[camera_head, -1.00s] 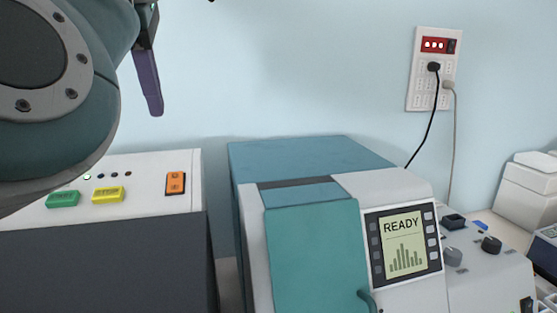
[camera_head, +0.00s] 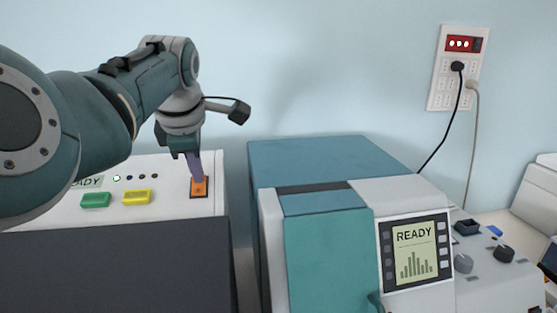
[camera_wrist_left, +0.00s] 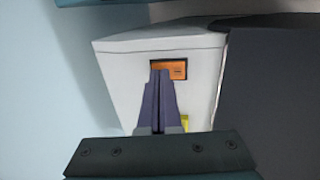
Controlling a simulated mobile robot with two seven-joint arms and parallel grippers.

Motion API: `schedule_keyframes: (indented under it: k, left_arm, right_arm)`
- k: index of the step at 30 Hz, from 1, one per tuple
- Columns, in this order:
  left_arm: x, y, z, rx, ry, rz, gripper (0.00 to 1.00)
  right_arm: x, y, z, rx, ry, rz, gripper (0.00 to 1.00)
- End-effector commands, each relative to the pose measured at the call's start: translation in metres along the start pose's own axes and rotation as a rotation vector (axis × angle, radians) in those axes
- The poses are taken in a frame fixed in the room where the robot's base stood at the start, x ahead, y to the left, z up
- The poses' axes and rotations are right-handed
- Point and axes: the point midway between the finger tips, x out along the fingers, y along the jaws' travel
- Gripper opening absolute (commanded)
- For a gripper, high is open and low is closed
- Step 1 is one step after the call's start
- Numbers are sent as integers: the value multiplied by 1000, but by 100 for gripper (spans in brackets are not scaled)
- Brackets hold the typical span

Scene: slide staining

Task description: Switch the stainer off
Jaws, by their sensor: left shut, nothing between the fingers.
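A machine with a white top (camera_head: 60,214) and dark front stands at the left of the head view. An orange rocker switch (camera_head: 199,188) sits at the right end of its top. My left gripper (camera_head: 197,177) is shut and empty, with its purple fingers pointing down at the switch. In the left wrist view, the closed fingertips (camera_wrist_left: 160,72) overlap the left part of the orange switch (camera_wrist_left: 179,71). I cannot tell whether they touch it or which way the rocker is tilted. My right gripper is not in view.
A green button (camera_head: 96,200), a yellow button (camera_head: 137,197) and a lit indicator (camera_head: 116,178) are on the white top. A teal and white machine (camera_head: 330,160) with a READY screen (camera_head: 414,250) stands to the right. A wall outlet (camera_head: 441,83) with plugged cords is behind.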

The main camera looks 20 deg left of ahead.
Motion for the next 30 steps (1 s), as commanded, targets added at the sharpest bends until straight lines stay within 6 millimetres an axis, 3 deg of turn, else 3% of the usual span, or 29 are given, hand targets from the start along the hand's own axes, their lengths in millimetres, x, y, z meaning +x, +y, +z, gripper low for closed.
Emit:
schedule_keyframes:
  k: [12,16,30]
  left_arm:
    - [3,0,0,-1,0,1,0]
    - [11,-2,0,-1,0,0,0]
    - [6,-7,-1,0,2,-6,0]
  right_arm:
    - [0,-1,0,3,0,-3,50]
    - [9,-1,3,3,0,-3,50]
    - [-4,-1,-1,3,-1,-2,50]
